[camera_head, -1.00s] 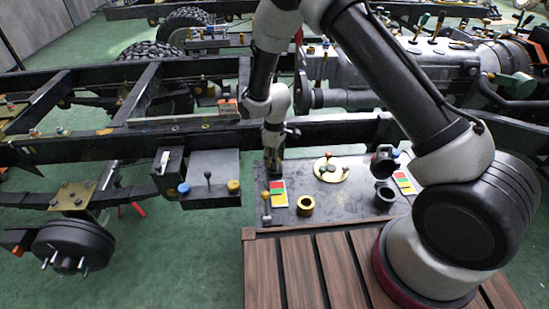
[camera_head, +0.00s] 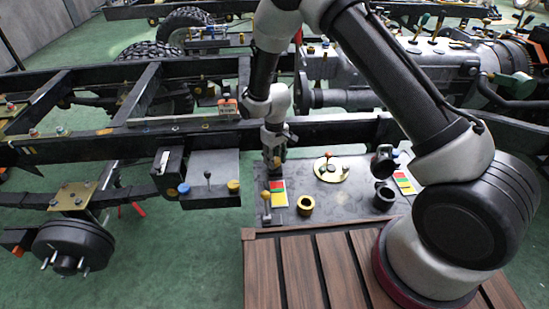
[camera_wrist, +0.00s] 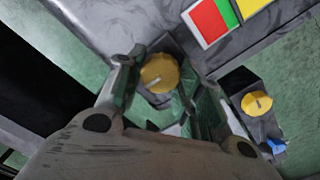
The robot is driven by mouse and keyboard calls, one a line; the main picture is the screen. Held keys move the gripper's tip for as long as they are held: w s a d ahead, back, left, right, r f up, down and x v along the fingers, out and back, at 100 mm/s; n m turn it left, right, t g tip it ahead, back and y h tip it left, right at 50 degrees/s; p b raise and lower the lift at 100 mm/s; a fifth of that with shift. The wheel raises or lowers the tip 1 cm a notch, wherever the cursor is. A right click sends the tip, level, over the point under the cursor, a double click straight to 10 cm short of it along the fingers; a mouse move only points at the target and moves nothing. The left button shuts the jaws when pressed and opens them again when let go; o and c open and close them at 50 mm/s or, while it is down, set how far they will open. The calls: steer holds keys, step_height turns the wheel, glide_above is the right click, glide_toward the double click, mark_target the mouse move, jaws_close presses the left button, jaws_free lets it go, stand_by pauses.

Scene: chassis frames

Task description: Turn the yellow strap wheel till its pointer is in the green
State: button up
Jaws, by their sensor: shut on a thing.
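The yellow strap wheel (camera_wrist: 160,73) sits between the two fingers of my gripper (camera_wrist: 160,92) in the wrist view, on a dark block. A short pale mark shows on its face, towards the lower left. My gripper is shut on the wheel; the contact at the fingertips is partly hidden. A card with red, green and yellow fields (camera_wrist: 222,14) lies at the upper right, apart from the wheel. I cannot tell which field the pointer stands in. In the head view my gripper (camera_head: 273,160) reaches down at the dark bench's back left, and hides most of the wheel.
A second yellow knob (camera_wrist: 257,103) on a dark block stands to the right in the wrist view, by a blue piece (camera_wrist: 277,146).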

mark_target(275, 159)
steer(key=shift+m, duration=0.7)
steer(key=o, duration=1)
steer(key=shift+o, duration=0.2)
step_height(275, 159, up, 12)
